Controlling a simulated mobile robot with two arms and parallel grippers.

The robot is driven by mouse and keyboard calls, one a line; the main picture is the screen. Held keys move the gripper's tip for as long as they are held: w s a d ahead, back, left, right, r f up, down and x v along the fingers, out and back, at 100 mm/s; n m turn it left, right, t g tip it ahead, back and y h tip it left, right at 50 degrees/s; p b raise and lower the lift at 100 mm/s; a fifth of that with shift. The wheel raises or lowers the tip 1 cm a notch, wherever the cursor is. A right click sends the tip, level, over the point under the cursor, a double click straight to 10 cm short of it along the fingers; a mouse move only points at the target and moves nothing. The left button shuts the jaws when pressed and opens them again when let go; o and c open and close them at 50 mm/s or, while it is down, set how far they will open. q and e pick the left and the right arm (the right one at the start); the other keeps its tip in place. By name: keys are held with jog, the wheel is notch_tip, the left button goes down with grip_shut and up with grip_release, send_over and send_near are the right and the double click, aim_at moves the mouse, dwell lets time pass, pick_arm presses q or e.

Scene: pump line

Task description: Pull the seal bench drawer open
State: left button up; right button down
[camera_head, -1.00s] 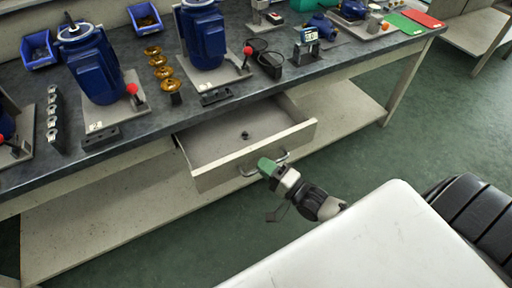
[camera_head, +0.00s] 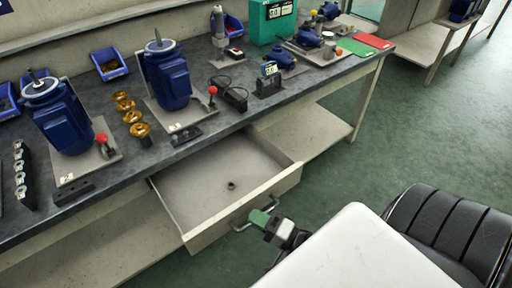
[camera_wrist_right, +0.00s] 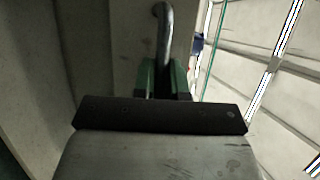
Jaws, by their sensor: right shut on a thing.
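The seal bench drawer (camera_head: 218,180) stands pulled out from under the bench top, and its inside shows. A small dark round part (camera_head: 231,186) lies on the drawer floor. The metal bar handle (camera_head: 256,216) is on the drawer's front panel. My right gripper (camera_head: 261,217) has green fingertips and is shut on the handle. In the right wrist view the handle (camera_wrist_right: 162,22) runs down between the green fingers (camera_wrist_right: 163,80), which partly hide it. My left gripper is not in view.
Blue pumps (camera_head: 166,76), blue bins (camera_head: 108,64), brass parts (camera_head: 131,115) and a green case (camera_head: 272,20) stand on the bench top. A black padded seat (camera_head: 445,235) is at the lower right. Green floor is clear at the right.

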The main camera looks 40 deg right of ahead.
jog(key=c, duration=1.2)
grip_release()
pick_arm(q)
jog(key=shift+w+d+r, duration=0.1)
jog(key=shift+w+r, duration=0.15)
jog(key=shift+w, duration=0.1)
pick_arm(e)
jog(key=shift+v, duration=5.45)
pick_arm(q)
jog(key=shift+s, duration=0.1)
